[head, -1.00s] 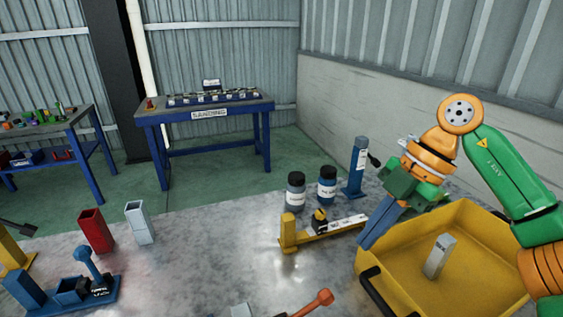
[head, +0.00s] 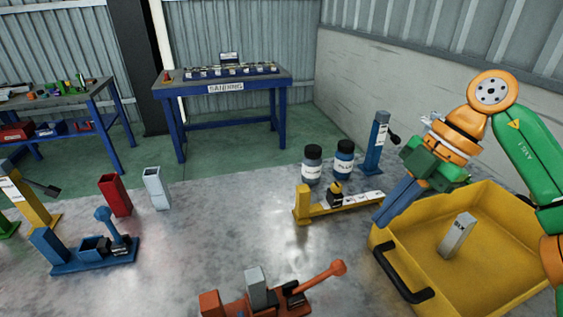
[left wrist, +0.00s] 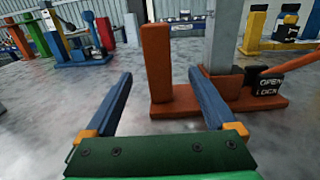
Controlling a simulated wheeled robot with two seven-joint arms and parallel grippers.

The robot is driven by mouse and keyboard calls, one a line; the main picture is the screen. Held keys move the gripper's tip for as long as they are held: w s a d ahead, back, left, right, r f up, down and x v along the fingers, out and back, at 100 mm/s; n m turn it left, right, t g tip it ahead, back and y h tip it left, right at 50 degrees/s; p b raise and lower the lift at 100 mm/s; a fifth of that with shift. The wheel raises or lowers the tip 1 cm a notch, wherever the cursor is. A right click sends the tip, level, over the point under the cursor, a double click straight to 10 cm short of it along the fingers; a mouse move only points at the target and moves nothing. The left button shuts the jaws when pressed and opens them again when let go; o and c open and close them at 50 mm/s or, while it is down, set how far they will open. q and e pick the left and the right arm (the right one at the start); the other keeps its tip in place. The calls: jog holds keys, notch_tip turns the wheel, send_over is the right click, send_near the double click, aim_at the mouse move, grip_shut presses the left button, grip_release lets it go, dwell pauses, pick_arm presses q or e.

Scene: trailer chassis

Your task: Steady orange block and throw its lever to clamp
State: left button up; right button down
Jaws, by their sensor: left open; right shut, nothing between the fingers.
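The orange clamp block (head: 208,302) stands at the bottom edge of the head view, partly cut off. A grey bar (head: 258,287) stands upright in it, and its orange lever (head: 325,273) slants up to the right. In the left wrist view its upright orange post (left wrist: 157,60) stands left of the grey bar (left wrist: 226,35); the lever (left wrist: 290,62) rises right above an OPEN/LOCK label (left wrist: 268,87). My left gripper (left wrist: 160,73) is open and empty, its fingertips to either side of the post in view; contact cannot be told. My right gripper (head: 382,221) is shut and empty beside the yellow bin.
The yellow bin (head: 410,290) at right holds a grey block (head: 457,235). A yellow clamp (head: 302,204), two dark-capped bottles (head: 312,166) and a blue post (head: 376,145) stand behind. A blue clamp (head: 85,262), red block (head: 114,195) and pale block (head: 158,188) are left.

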pick_arm(q)
jog(key=shift+s+d, duration=0.1)
jog(key=shift+s, duration=0.15)
jog(key=shift+o, duration=0.8)
jog(key=v, duration=0.7)
jog(key=shift+s+d+r, duration=0.1)
jog(key=shift+s, duration=0.15)
